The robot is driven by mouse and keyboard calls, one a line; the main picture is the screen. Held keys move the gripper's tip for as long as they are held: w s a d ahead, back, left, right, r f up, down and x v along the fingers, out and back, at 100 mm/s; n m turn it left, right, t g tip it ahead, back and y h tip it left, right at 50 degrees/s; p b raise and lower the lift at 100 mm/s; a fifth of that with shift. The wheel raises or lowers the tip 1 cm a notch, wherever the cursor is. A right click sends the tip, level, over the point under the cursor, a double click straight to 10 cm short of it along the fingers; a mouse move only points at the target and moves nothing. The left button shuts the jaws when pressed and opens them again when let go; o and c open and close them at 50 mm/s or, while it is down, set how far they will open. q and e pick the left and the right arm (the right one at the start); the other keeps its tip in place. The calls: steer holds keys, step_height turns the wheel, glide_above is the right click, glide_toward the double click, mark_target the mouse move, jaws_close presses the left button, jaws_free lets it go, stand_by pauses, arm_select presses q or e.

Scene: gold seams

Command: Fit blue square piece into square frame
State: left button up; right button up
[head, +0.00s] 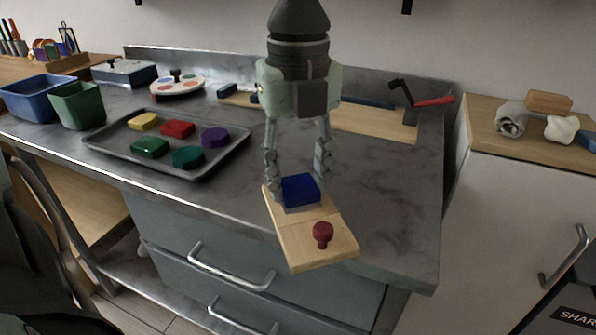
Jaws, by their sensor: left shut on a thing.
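The blue square piece (300,188) is between the fingertips of my left gripper (298,178), which comes down from the top and is shut on it. The piece is over the back part of a light wooden board (293,236) near the counter's front edge. A narrow grey face shows under the piece's front side; I cannot tell whether it is a square frame or how the piece sits on it. A red knob (322,234) stands on the front part of the board. My right gripper is not in view.
A grey tray (215,165) to the left holds yellow, red, purple and green pieces. Blue (38,100) and green (78,108) bins stand at far left. A red-handled tool (432,101) lies at the back right. The counter right of the board is clear.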

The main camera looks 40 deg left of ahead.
arm_select(q)
steer(key=b, duration=0.2)
steer(key=shift+b, duration=0.3)
stand_by(2.6)
steer(key=shift+f+b, duration=0.5)
steer(key=shift+b, duration=0.2)
stand_by(0.5)
steer(key=o, duration=1.3)
steer(key=shift+r, duration=0.1)
steer(key=shift+r+p, duration=1.85)
steer(key=shift+r, duration=1.6)
